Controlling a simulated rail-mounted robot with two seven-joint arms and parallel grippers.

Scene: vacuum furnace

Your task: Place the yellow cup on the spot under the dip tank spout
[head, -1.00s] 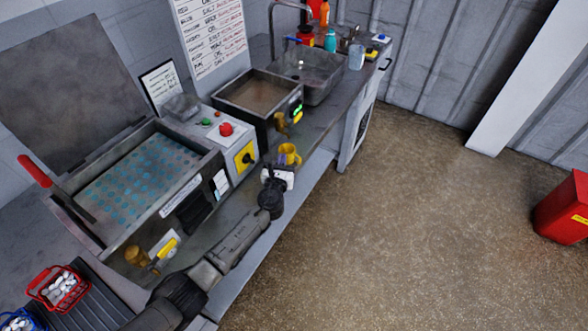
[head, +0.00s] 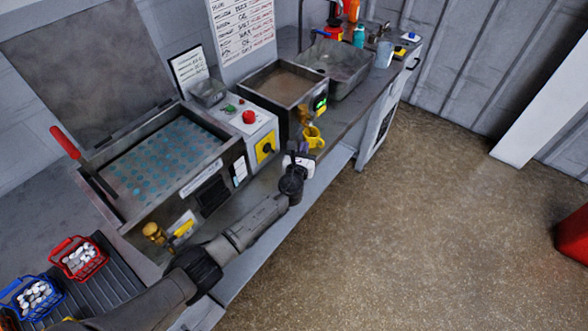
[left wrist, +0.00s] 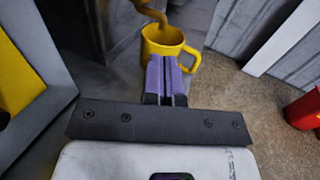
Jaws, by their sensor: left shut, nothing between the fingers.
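The yellow cup (head: 313,137) stands upright at the front of the bench, by the brass spout (head: 304,114) of the small dip tank (head: 266,99) with brown contents. In the left wrist view the cup (left wrist: 160,47) is just beyond my fingertips, its handle to the right, and the spout (left wrist: 150,12) comes down over its mouth. My left gripper (head: 298,149) is shut and empty, its purple fingers (left wrist: 166,75) together in front of the cup. I cannot tell whether they touch it. The spot under the cup is hidden. My right gripper is not in view.
A larger open tank (head: 168,160) with a raised lid and its own brass tap (head: 153,232) is to the left. A control box (head: 250,130) stands between the tanks. A sink (head: 348,66) is beyond. Red (head: 80,259) and blue (head: 35,298) baskets sit lower left.

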